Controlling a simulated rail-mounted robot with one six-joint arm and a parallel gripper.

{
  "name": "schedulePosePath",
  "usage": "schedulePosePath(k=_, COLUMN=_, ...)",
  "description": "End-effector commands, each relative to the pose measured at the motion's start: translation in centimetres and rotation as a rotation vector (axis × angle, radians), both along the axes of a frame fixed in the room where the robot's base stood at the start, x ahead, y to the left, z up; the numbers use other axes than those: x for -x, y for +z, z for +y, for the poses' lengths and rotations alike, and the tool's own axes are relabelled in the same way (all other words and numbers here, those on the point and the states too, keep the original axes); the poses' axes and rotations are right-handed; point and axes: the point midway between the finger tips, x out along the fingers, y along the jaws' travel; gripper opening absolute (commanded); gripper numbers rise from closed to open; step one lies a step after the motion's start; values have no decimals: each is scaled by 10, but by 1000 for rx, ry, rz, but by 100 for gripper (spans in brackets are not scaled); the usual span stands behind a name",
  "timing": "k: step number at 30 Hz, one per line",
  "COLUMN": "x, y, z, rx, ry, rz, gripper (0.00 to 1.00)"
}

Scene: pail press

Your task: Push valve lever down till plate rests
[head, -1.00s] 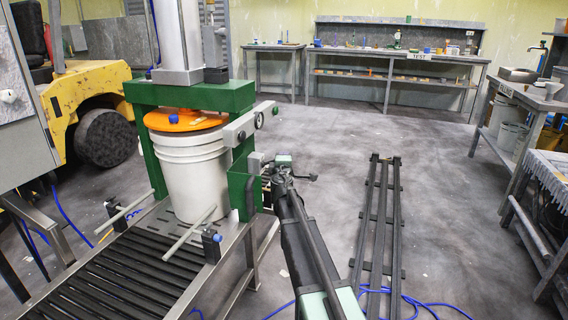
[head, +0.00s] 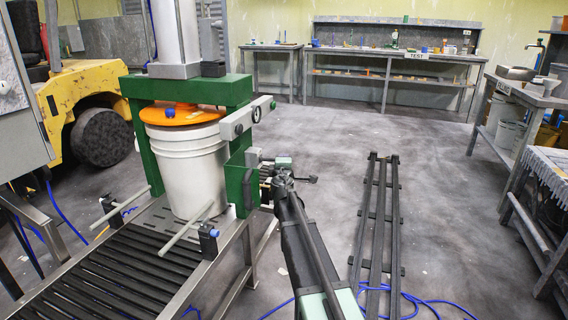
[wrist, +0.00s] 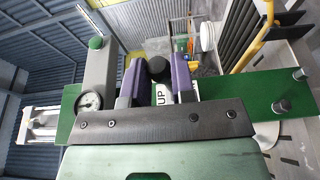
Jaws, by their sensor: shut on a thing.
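The orange plate (head: 182,115) sits level at the mouth of the white pail (head: 191,170), inside the green press frame (head: 190,90). I cannot tell whether it touches the rim all round. My gripper (head: 264,170) is at the right side of the frame, by its green side panel (head: 240,182). In the wrist view, the purple fingers of my gripper (wrist: 158,78) stand on either side of the black lever knob (wrist: 158,67), shut on it. An "UP" label (wrist: 160,96) shows behind. The rest of the valve lever is hidden.
A round gauge (wrist: 90,99) is left of the fingers in the wrist view. A roller conveyor (head: 125,280) runs toward the front left, with rods beside the pail. A dark floor rail (head: 375,230) lies to the right. Floor beyond is open.

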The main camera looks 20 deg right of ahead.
Motion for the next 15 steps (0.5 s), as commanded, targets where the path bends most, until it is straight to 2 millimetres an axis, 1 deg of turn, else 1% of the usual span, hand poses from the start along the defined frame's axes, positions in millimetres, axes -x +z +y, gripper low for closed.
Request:
schedulePosePath(k=3, x=0, y=-11, z=1, rx=0, ry=1, rz=0, gripper=11)
schedulePosePath(k=9, x=0, y=-25, z=1, rx=1, ry=1, rz=0, gripper=11)
schedulePosePath(k=12, x=0, y=-29, z=1, rx=1, ry=1, rz=0, gripper=11)
schedulePosePath(k=15, x=0, y=-27, z=1, rx=1, ry=0, rz=0, gripper=11)
